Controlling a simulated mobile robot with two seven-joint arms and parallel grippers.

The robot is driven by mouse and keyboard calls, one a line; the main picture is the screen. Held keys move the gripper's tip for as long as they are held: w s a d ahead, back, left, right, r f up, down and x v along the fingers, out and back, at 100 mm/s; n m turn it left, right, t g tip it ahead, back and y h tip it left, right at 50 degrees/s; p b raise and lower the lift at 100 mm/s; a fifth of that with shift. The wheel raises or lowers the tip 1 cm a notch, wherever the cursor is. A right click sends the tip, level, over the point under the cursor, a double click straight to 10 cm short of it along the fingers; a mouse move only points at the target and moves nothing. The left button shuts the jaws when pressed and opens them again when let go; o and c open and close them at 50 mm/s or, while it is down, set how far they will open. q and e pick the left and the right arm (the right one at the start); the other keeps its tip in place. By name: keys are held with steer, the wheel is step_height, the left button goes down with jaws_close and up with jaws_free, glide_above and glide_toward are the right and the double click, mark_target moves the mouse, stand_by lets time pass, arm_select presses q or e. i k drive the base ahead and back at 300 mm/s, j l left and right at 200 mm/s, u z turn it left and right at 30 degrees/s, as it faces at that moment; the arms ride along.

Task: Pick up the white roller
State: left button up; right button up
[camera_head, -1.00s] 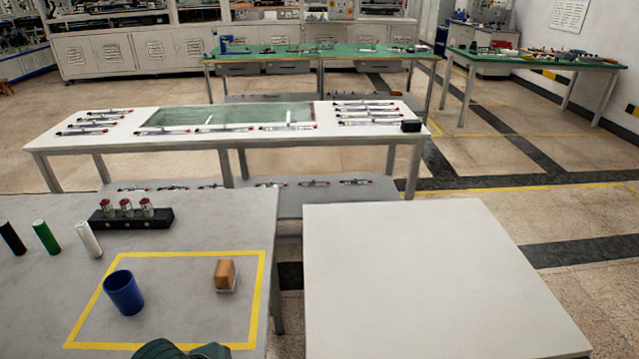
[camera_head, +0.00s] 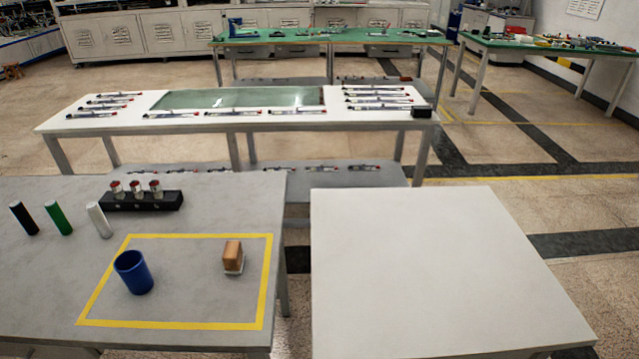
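The white roller (camera_head: 99,220) stands upright on the grey table (camera_head: 200,338) at the left. It is the rightmost of a row of three, beside a green roller (camera_head: 58,218) and a black roller (camera_head: 24,218). Nothing touches it. Neither of my grippers is in view.
A black holder (camera_head: 141,201) with three red-topped pieces stands just behind the white roller. A yellow outline encloses a blue cup (camera_head: 133,272) and a brown block (camera_head: 232,257). A bare white table (camera_head: 440,270) stands to the right, across a narrow gap.

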mark_target(93, 209)
steer(key=u, duration=2.1)
